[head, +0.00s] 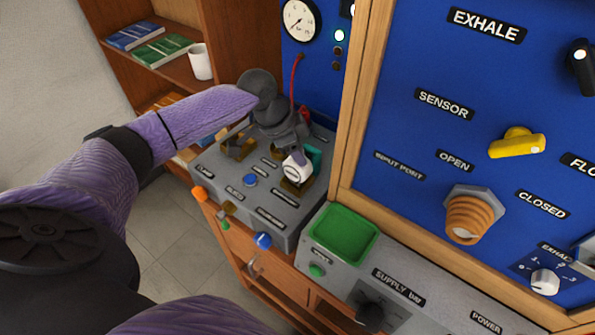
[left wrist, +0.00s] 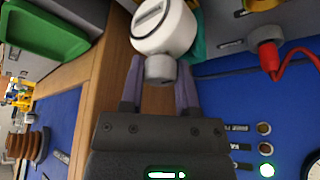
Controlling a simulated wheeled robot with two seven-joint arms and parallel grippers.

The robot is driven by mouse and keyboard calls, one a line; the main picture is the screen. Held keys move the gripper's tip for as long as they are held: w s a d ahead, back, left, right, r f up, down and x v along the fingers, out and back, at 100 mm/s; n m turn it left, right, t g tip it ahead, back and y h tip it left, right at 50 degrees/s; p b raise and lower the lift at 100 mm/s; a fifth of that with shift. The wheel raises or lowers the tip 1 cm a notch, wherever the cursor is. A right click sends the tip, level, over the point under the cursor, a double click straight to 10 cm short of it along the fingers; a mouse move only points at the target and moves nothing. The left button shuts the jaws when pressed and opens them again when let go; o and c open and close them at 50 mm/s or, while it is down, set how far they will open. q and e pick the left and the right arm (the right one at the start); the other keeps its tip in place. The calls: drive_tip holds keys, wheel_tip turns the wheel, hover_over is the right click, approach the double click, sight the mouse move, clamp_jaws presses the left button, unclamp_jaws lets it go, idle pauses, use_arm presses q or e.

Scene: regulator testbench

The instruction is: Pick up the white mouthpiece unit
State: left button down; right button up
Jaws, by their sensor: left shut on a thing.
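The white mouthpiece unit (head: 296,168) is at the right side of the grey bench panel, by a brass-coloured holder (head: 297,187). I cannot tell whether it touches the holder. My left gripper (head: 297,152) reaches down to it from behind, its arm coming in from the left. In the left wrist view, the unit's white round body (left wrist: 163,27) lies beyond the fingertips, and its grey stub is between the two fingers (left wrist: 160,80). The gripper is shut on the unit. My right gripper is not in view.
A teal piece (head: 314,156) stands right beside the unit. A red cable (head: 294,80) runs behind my gripper. A green tray (head: 343,233) lies in front to the right. The wooden frame (head: 352,120) and blue panel (head: 400,140) rise close on the right.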

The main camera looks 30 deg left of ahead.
use_arm(q)
drive_tip(key=shift+s+f, duration=0.1)
drive_tip(key=shift+f, duration=0.05)
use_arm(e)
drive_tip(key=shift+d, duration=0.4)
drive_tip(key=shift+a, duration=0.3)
